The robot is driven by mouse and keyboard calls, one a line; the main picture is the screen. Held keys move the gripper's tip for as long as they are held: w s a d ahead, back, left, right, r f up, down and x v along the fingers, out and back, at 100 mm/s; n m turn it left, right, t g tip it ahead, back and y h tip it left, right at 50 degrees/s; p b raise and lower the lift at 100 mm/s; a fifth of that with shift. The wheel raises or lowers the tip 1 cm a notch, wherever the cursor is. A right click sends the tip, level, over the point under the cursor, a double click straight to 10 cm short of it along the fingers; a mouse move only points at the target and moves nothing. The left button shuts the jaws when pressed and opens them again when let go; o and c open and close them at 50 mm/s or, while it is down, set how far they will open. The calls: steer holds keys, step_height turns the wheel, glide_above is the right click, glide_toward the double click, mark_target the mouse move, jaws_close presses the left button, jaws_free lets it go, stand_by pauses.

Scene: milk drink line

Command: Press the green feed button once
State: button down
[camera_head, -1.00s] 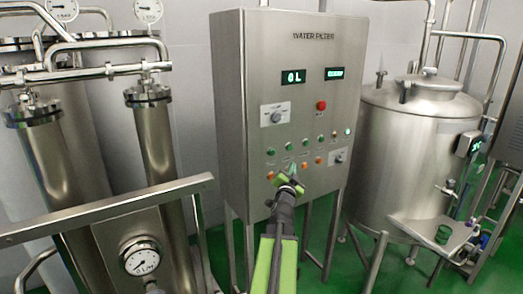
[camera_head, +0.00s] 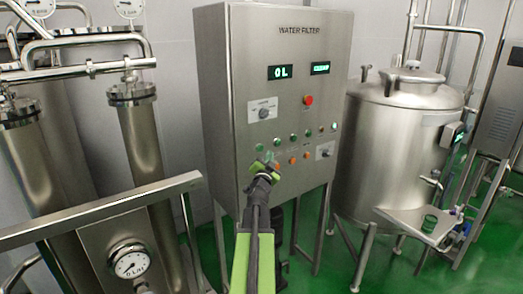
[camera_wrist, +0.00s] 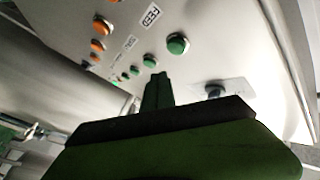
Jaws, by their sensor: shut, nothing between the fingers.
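Several green buttons stand in a row on the front of the steel cabinet (camera_head: 240,85). My gripper (camera_head: 267,164) is in front of the panel, a little below the left end of the row. In the wrist view my shut fingers (camera_wrist: 157,90) point toward the panel, with a visible gap in the picture to the large green button. Nothing is held.
Orange buttons (camera_head: 293,160) sit below the green row. A red button (camera_head: 308,100), a knob (camera_head: 263,113) and two green displays are above it. Pipes and a gauge (camera_head: 130,262) stand at the left, a steel tank (camera_head: 395,160) at the right. The green floor between is partly clear.

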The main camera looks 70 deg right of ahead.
steer(key=shift+w+d, duration=0.4)
steer(key=shift+w, duration=0.2)
steer(key=shift+w+d, duration=0.4)
steer(key=shift+w, duration=0.2)
steer(key=shift+w, duration=0.1)
stand_by(1.1)
steer(key=shift+w+d, duration=0.2)
steer(key=shift+w, duration=0.05)
steer(key=shift+w+d, duration=0.25)
steer(key=shift+w, duration=0.15)
stand_by(0.7)
steer(key=shift+s, duration=0.1)
steer(key=shift+s+a, duration=0.5)
steer(key=shift+s, duration=0.15)
steer(key=s+a, duration=0.1)
steer(key=s, duration=0.1)
steer(key=s+a, duration=0.1)
steer(key=s, duration=0.1)
steer(key=shift+s+a, duration=0.1)
steer(key=shift+a, duration=0.2)
